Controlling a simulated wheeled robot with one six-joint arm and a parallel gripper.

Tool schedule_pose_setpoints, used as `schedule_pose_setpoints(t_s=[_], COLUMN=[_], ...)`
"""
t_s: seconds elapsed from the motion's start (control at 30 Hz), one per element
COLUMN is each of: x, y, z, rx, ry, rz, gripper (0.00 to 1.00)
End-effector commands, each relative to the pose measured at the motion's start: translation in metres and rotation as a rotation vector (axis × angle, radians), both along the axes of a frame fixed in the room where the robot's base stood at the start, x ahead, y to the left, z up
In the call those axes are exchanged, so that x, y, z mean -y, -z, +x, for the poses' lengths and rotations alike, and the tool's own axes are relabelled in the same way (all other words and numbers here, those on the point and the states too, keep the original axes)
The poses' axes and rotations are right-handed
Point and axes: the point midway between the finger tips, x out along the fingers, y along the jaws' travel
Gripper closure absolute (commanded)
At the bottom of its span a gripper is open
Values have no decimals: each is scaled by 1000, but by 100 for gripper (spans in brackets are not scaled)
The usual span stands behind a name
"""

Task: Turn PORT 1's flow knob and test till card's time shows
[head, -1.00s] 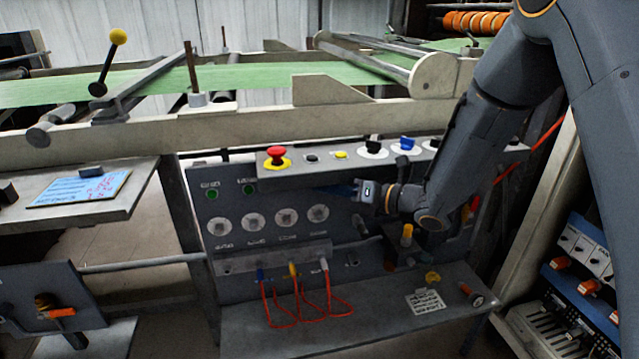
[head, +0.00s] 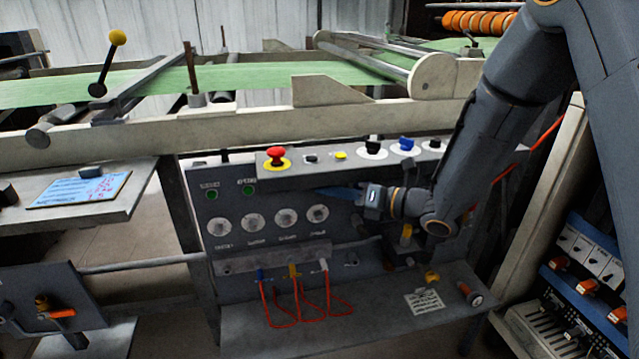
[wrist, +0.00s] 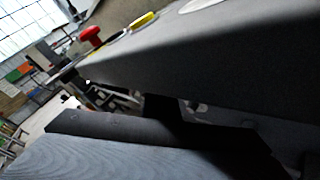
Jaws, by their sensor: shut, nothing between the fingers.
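My gripper (head: 328,191) is shut and empty. In the head view it points left, in front of the dark panel, just under the overhanging grey control ledge (head: 330,171) and above the round white gauges (head: 287,221). I cannot read which part is PORT 1 or its flow knob. Knobs on white discs sit on the ledge, among them a black knob (head: 373,144) and a blue knob (head: 406,144). A blue written card (head: 80,190) lies on the left table; a small white card (head: 424,302) lies on the lower shelf. Their writing is too small to read.
A red mushroom button (head: 276,154) and a yellow button (head: 341,155) stand on the ledge; the red button (wrist: 90,33) also shows in the wrist view. Red hoses (head: 300,310) hang from coloured plugs below the gauges. The ledge lies close over my gripper.

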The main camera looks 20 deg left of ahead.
Motion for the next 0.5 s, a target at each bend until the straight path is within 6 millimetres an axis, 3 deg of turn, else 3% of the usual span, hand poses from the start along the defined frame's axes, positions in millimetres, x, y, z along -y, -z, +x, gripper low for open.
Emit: schedule_pose_setpoints(t_s=[0.5], x=[22], y=[1], z=[-34], rx=[-2], ry=[1], rz=[0], gripper=[100])
